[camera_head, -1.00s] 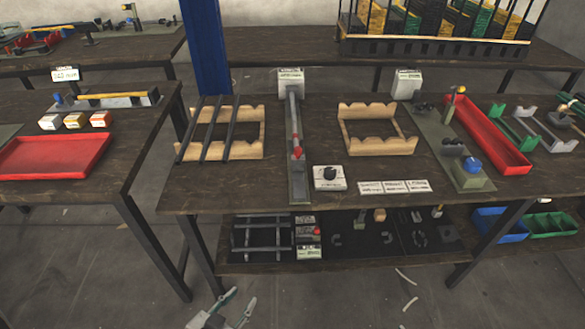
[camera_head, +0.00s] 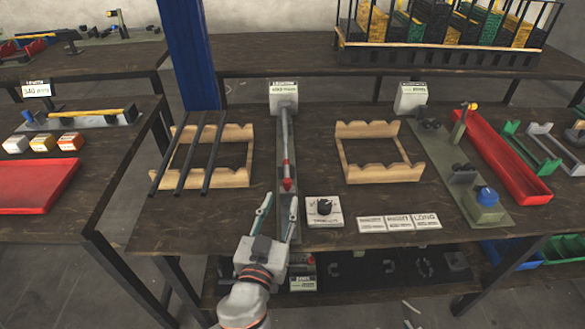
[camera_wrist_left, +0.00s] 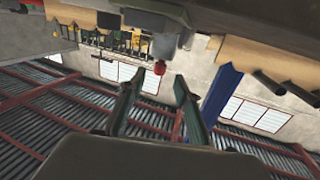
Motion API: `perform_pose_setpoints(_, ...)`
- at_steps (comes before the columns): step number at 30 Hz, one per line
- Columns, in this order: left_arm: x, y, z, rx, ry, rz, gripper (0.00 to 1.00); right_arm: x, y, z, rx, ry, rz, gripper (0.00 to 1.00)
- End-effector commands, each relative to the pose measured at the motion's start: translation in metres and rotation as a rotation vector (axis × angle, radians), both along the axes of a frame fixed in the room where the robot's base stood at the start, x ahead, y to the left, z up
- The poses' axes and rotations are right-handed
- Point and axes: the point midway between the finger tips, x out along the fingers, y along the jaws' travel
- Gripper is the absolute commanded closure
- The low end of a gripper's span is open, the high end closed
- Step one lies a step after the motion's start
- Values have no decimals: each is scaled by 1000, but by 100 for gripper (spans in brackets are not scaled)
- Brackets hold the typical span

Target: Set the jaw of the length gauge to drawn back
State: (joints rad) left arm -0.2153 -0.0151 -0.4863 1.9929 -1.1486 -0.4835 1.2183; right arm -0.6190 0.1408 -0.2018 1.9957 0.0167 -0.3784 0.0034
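The length gauge is a long grey rail (camera_head: 287,232) running front to back on the middle table, with a labelled white box (camera_head: 283,97) at its far end. A slim grey rod (camera_head: 286,135) lies along it, ending in a red tip (camera_head: 287,184) towards the near end. I cannot tell which part is the jaw. My left gripper (camera_head: 279,203) is open and empty at the rail's near end, just short of the red tip. In the left wrist view the red tip (camera_wrist_left: 159,67) shows beyond and between the two spread fingers (camera_wrist_left: 157,95). My right gripper is not in view.
Wooden cradles flank the gauge; the left one (camera_head: 235,178) carries dark bars, the right one (camera_head: 390,174) is empty. A white block with a black knob (camera_head: 324,210) stands close right of the rail. Labelled plates (camera_head: 398,223) lie further right.

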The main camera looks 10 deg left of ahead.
Motion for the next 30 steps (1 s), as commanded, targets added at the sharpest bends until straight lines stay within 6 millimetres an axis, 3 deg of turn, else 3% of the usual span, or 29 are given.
perform_pose_setpoints(5,9,-1,1,0,-2,-1,67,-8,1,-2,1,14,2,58)
perform_pose_setpoints(11,39,-2,3,4,-3,0,67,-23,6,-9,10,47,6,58)
perform_pose_setpoints(18,69,-5,1,2,0,-1,67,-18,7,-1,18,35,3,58)
perform_pose_setpoints(30,78,-5,-1,0,2,0,67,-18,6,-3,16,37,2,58)
